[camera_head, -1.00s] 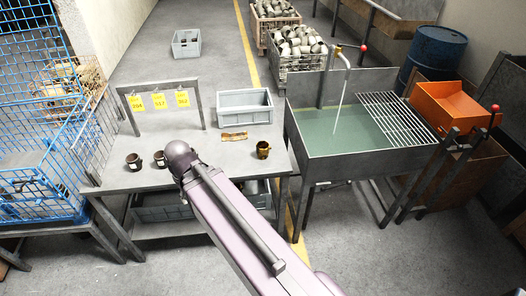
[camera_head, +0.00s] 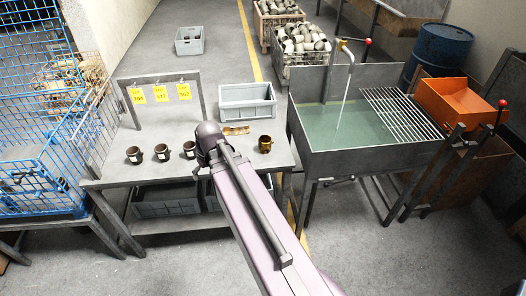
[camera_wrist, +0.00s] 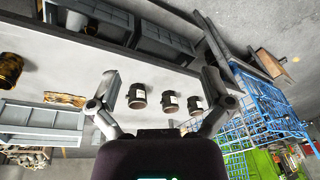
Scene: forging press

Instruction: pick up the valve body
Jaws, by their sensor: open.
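Three dark brown, cup-like metal parts with white labels stand in a row on the grey bench (camera_head: 150,183): a left one (camera_head: 134,155), a middle one (camera_head: 162,152) and a right one (camera_head: 190,149). A brassy part (camera_head: 265,143) stands apart at the bench's right end. I cannot tell which of these is the valve body. In the wrist view the labelled parts (camera_wrist: 137,95) (camera_wrist: 170,103) (camera_wrist: 195,104) show between and beyond the spread fingers of my gripper (camera_wrist: 163,88), which is open and empty. In the head view my arm hides the fingers.
A brown strip (camera_head: 236,130) and an empty grey bin (camera_head: 247,102) lie behind the brassy part. A frame with yellow tags (camera_head: 160,93) stands at the bench's back. A sink of green liquid (camera_head: 345,130) is on the right, a blue wire cage (camera_head: 35,170) on the left.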

